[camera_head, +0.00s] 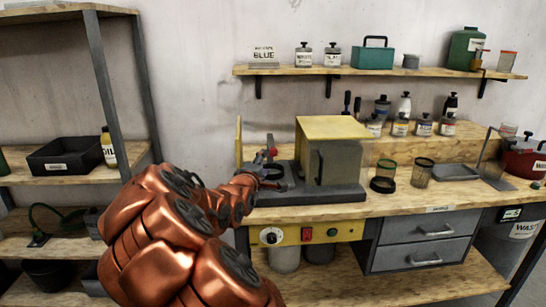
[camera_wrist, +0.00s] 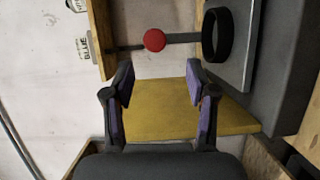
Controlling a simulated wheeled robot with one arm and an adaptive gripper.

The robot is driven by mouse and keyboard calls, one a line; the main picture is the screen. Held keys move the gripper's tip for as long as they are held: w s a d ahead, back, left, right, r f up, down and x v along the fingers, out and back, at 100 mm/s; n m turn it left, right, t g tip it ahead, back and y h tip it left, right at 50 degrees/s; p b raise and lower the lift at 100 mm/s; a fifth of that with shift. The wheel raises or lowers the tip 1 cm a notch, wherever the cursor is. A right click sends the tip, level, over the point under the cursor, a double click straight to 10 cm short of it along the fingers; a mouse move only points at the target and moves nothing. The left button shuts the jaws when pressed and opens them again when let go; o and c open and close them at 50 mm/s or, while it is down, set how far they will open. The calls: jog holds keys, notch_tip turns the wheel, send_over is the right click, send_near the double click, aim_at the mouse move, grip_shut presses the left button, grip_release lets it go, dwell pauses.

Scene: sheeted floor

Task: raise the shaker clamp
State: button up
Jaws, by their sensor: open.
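The shaker (camera_head: 331,197) stands on the bench, a grey base with a yellow-topped box and a yellow front panel. Its clamp shows in the wrist view as a grey bar (camera_wrist: 183,38) with a round red knob (camera_wrist: 154,40). The bar runs toward a black ring (camera_wrist: 217,34). In the head view the red knob (camera_head: 272,152) is small beside my gripper (camera_head: 263,163), at the shaker's left end. My gripper (camera_wrist: 158,72) is open, with purple pads. The knob lies beyond and between the fingertips in the picture, with no contact visible. My arm hides part of the shaker's left side.
A yellow upright (camera_head: 239,142) stands close at the shaker's left. A shelf (camera_head: 300,71) with containers hangs above. A rack (camera_head: 125,90) stands at left.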

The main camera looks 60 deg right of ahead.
aim_at(272, 153)
jog(key=shift+h, duration=0.3)
jog(key=shift+s+p+x, duration=0.15)
jog(key=shift+p+x, duration=0.25)
jog(key=shift+x, duration=1.65)
jog(key=shift+s+p+x, duration=0.2)
jog(key=shift+p+x, duration=0.2)
jog(key=shift+x, duration=1.7)
jog(key=shift+r, duration=0.15)
grip_shut()
